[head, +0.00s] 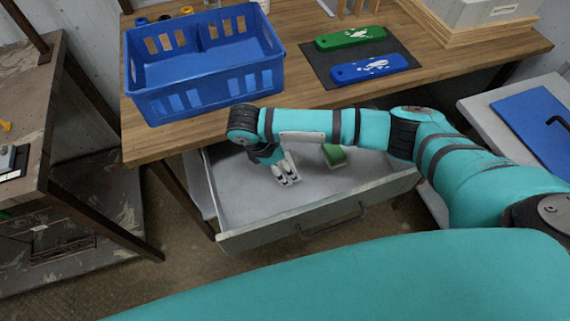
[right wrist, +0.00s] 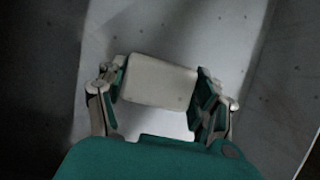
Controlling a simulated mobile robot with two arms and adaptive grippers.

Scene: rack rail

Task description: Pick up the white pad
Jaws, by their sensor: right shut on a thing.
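The white pad (right wrist: 158,82) is a small pale block with rounded corners. In the right wrist view it sits between the two fingers of my right gripper (right wrist: 160,95), which is shut on it. In the head view the right gripper (head: 286,178) points down into the open grey drawer (head: 340,215). The pad is hard to make out there against the gripper's pale fingers. I cannot tell whether the pad touches the drawer floor. My left gripper is not in view.
A green block (head: 334,155) lies in the drawer right of the gripper. Above the drawer, the wooden table (head: 200,130) holds a blue crate (head: 215,92) and a dark mat (head: 395,48) with a green tool (head: 350,37) and a blue tool (head: 368,69). The drawer walls surround the gripper.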

